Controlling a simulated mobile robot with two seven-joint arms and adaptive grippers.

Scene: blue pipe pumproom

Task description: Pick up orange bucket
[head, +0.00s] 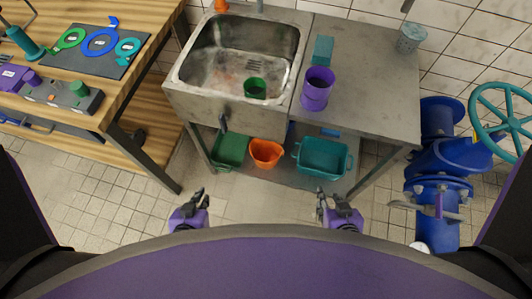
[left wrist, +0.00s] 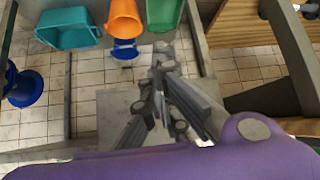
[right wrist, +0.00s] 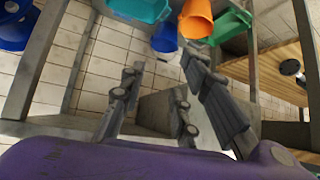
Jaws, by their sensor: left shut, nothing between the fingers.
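The orange bucket (head: 265,153) stands on the low shelf under the sink counter, between a green bin (head: 229,150) and a teal tub (head: 323,158). It also shows at the top of the left wrist view (left wrist: 124,18) and the right wrist view (right wrist: 196,19). My left gripper (head: 199,197) is shut and empty, in front of the shelf and left of the bucket. My right gripper (head: 336,204) is open and empty, in front of the shelf and right of the bucket. Both are apart from the bucket.
The steel sink counter (head: 360,106) overhangs the shelf, with a purple container (head: 317,92) on top and legs at each side. A wooden workbench (head: 150,83) stands left. Blue pipes (head: 439,170) with a teal handwheel (head: 503,118) stand right. Tiled floor before the shelf is clear.

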